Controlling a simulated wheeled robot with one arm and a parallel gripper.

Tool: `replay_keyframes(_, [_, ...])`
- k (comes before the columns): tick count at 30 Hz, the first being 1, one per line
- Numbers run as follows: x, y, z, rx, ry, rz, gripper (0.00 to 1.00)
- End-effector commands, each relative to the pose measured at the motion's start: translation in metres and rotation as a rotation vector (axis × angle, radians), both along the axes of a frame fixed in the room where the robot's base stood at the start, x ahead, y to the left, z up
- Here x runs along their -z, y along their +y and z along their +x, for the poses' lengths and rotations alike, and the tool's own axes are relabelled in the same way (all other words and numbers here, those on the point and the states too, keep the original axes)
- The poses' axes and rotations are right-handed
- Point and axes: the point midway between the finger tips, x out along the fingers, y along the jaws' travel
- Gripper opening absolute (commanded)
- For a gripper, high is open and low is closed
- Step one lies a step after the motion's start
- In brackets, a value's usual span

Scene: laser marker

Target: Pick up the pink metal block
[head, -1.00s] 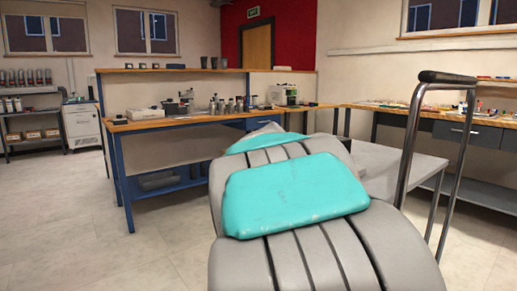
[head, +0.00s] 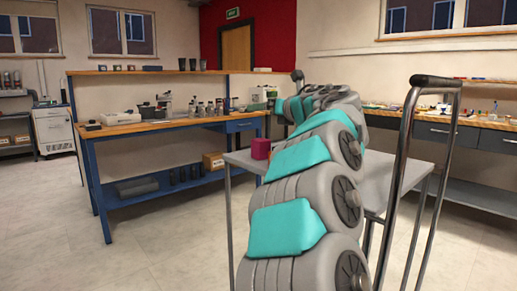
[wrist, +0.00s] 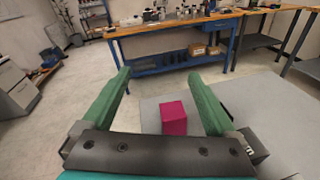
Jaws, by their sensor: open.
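The pink metal block (head: 261,148) stands near the left edge of the grey table (head: 247,162) in the head view, just left of my arm. In the wrist view the block (wrist: 173,117) shows near the middle, beyond my gripper's dark palm and between the lines of the two green fingers. My gripper (wrist: 163,78) is open and empty, with its fingers spread wide. The block appears apart from both fingers. In the head view my gripper is hidden or too small to make out behind my arm.
A metal trolley handle (head: 402,180) rises right of my arm. A blue-framed workbench (head: 160,126) with bottles and tools stands behind on the left. Another bench (head: 480,137) with small items runs along the right wall. The floor at left is clear.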

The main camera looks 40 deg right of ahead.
Motion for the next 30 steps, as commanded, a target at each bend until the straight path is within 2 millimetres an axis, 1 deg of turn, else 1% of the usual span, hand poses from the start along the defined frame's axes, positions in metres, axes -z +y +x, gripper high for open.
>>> replay_keyframes(1, [0.018, -0.008, -0.008, -0.026, 0.067, -0.052, 0.93])
replay_keyframes(3, [0.040, -0.012, -0.016, -0.070, 0.147, -0.109, 0.93])
replay_keyframes(4, [0.048, -0.015, -0.019, -0.082, 0.175, -0.130, 0.93])
replay_keyframes(6, [0.062, -0.017, -0.026, -0.115, 0.227, -0.164, 0.93])
replay_keyframes(10, [0.077, -0.019, -0.032, -0.144, 0.275, -0.193, 0.93])
replay_keyframes(16, [0.087, -0.018, -0.014, -0.152, 0.284, -0.197, 0.93])
replay_keyframes(22, [0.090, -0.016, -0.001, -0.150, 0.281, -0.195, 0.93])
replay_keyframes(30, [0.104, -0.014, 0.035, -0.152, 0.281, -0.195, 0.93])
